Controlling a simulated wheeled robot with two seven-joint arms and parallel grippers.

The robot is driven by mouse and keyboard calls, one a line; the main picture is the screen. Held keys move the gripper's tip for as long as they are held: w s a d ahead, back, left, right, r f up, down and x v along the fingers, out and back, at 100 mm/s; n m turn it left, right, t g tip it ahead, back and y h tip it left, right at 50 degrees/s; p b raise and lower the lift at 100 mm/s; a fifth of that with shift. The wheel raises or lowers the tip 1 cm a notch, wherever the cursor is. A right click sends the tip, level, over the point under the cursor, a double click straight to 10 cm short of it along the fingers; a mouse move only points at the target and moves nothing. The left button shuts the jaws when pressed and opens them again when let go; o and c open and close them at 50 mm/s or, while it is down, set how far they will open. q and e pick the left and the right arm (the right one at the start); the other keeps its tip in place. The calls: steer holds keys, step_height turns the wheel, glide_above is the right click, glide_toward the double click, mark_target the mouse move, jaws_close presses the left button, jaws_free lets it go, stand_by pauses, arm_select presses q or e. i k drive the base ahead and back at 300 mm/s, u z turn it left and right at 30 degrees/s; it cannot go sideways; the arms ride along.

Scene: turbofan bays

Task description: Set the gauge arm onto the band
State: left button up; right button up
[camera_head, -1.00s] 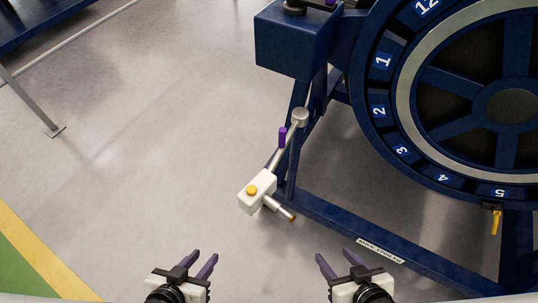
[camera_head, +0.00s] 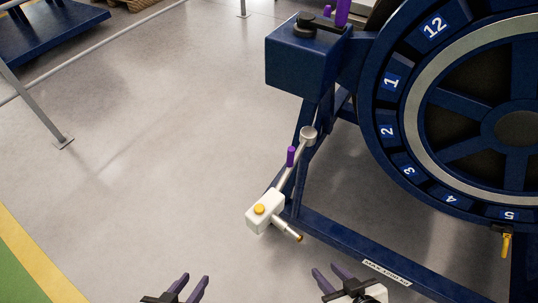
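The gauge arm (camera_head: 289,178) is a grey rod on a round pivot at the blue stand's leg. It has a purple peg (camera_head: 291,156) and a white block (camera_head: 265,212) with a yellow button and a short brass-tipped probe. The arm hangs down to the left, clear of the wheel. The band looks to be the pale ring (camera_head: 412,124) on the blue numbered wheel. My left gripper (camera_head: 192,287) is open and empty at the bottom edge, below the block. My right gripper (camera_head: 331,277) is open and empty at the bottom, right of the block.
The blue stand has a box (camera_head: 309,61) with a black and purple handle on top and a low base rail (camera_head: 345,247). A yellow-handled part (camera_head: 506,244) hangs under the wheel. The floor at left is clear, with a grey railing (camera_head: 90,54) behind.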

mark_target(273, 201)
steer(key=u, duration=1.3)
steer(key=k, duration=0.9)
steer(key=z, duration=0.8)
steer(key=i, duration=1.05)
